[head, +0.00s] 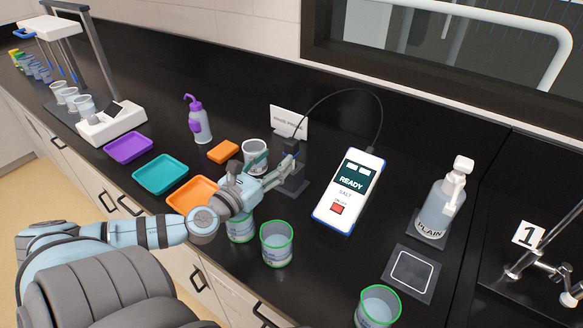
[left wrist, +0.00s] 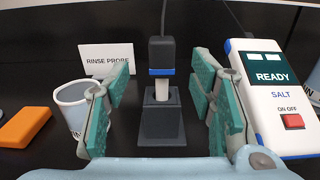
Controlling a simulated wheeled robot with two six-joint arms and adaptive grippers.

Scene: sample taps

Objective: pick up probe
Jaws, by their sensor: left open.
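The probe (left wrist: 162,54) is a dark handle with a blue band and a white lower part. It stands upright in a black stand (left wrist: 161,128), with a cable rising from its top. In the head view the stand (head: 294,187) is partly hidden by my left gripper (head: 286,169). My left gripper also shows in the left wrist view (left wrist: 163,82): it is open, with its teal pads on either side of the probe and a gap on each side. The white salt meter (head: 348,190) reads READY and stands right of the probe. My right gripper is not in view.
A RINSE PROBE card (head: 289,120) stands behind the probe, with a cup (head: 255,151) to its left. Green-rimmed cups (head: 277,247) stand in front. An orange tray (head: 194,195) lies left. A PLAIN bottle (head: 440,205) stands right. The counter right of the meter is partly clear.

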